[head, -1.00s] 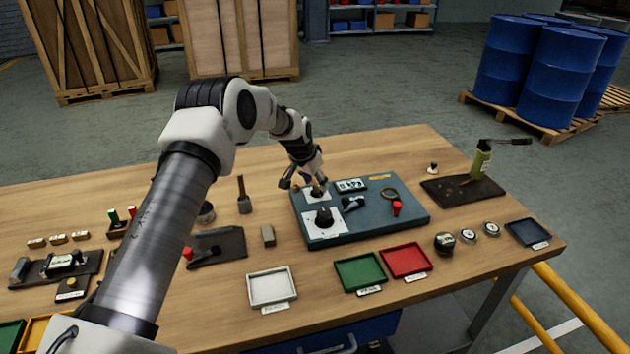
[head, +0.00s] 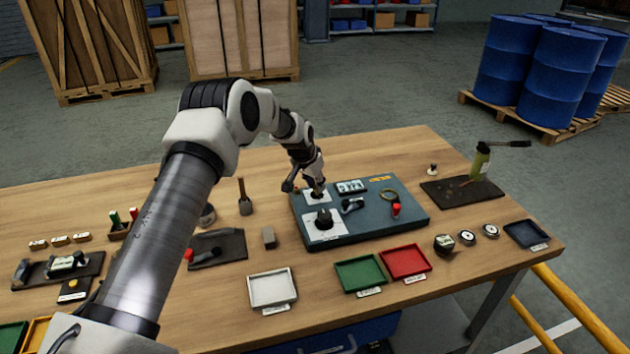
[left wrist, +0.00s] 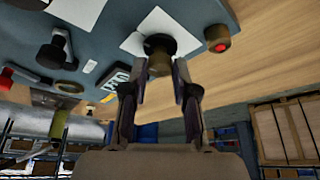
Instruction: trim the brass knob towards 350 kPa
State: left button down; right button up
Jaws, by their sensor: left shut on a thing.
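The brass knob (left wrist: 160,63) sits on a round black base on a white plate of the blue-grey panel (head: 375,222). My left gripper (left wrist: 160,75) has its two fingers on either side of the knob and is shut on it. In the head view my left gripper (head: 317,188) comes down onto the panel's back left plate and mostly hides the knob. A small digital display (head: 352,186) is lit beside it, its digits too small to read surely. My right gripper is not in view.
A larger black knob (head: 324,217) stands just in front on its own white plate. A black lever (head: 352,204) and a red-capped part (head: 396,210) are to the right. A red button (left wrist: 218,40) is close to the gripper. White (head: 272,305), green and red trays lie in front.

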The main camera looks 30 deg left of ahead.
pick_arm(q)
jog(key=n+p, duration=0.1)
jog(key=p, duration=0.1)
jog(key=n+y+p, duration=0.1)
jog(key=n+p, duration=0.1)
jog(key=shift+s+d+r+p, duration=0.1)
jog(key=shift+d+r+p, duration=0.1)
jog(key=shift+p, duration=0.2)
jog(key=shift+f+n+g+y+p, duration=0.2)
jog(key=shift+n+g+y+p, duration=0.25)
jog(key=shift+n, duration=0.45)
jog(key=shift+d+f+n+y, duration=0.15)
jog(key=shift+n+y, duration=0.1)
jog(key=shift+n, duration=0.85)
jog(key=c, duration=0.9)
grip_release()
jog(key=shift+w, duration=0.25)
jog(key=v, duration=1.2)
